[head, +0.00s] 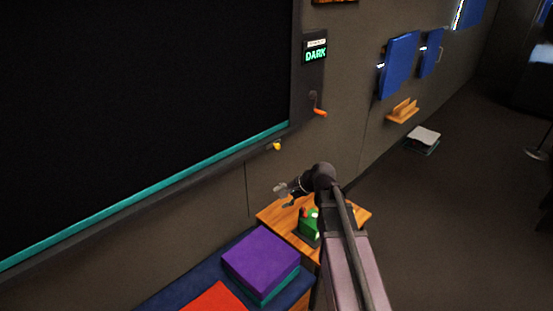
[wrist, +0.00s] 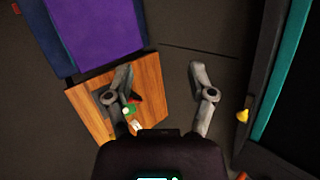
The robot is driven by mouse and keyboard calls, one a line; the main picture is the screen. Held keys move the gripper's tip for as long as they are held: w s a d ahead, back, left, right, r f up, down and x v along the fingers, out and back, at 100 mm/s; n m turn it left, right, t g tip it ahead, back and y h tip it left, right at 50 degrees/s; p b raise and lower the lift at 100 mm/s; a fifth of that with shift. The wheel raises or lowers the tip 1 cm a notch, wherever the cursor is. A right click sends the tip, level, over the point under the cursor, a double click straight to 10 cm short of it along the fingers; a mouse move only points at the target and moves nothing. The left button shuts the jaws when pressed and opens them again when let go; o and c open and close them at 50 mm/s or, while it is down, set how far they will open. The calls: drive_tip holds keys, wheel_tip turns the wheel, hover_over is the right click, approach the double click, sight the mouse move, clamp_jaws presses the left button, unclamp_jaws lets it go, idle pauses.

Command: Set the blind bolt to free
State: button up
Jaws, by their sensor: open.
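The large black blind (head: 130,100) fills the left of the head view, with a teal bar along its bottom edge. A small yellow knob (head: 277,146), which looks like the bolt, sits on the frame just below the teal bar. The knob also shows in the wrist view (wrist: 243,115), to the right of my fingers. Its setting cannot be read. My gripper (head: 283,190) is open and empty, below the knob and apart from it in the head view. Both spread fingers show in the wrist view (wrist: 161,72).
A display reading DARK (head: 315,53) and an orange crank handle (head: 320,113) are on the frame's right side. Below my gripper is a wooden table (head: 275,215) with a green object (head: 308,226). Purple (head: 260,258) and red cushions lie left of it.

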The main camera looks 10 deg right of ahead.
drive_tip(key=w+d+m+t+y+b, duration=0.3)
drive_tip(key=w+d+m+t+b, duration=0.15)
drive_tip(key=w+m+b, duration=0.4)
drive_tip(key=m+t+b, duration=0.3)
drive_tip(key=m+t, duration=0.2)
drive_tip(key=m, duration=0.5)
approach(279, 147)
drive_tip(key=v, duration=0.3)
drive_tip(key=shift+s+d+f, duration=0.1)
drive_tip(key=shift+s+f, duration=0.05)
drive_tip(key=shift+f, duration=0.15)
drive_tip(key=shift+n, duration=0.25)
drive_tip(key=x, duration=1.4)
drive_tip(key=shift+r, duration=0.2)
clamp_jaws()
drive_tip(key=shift+d, duration=0.1)
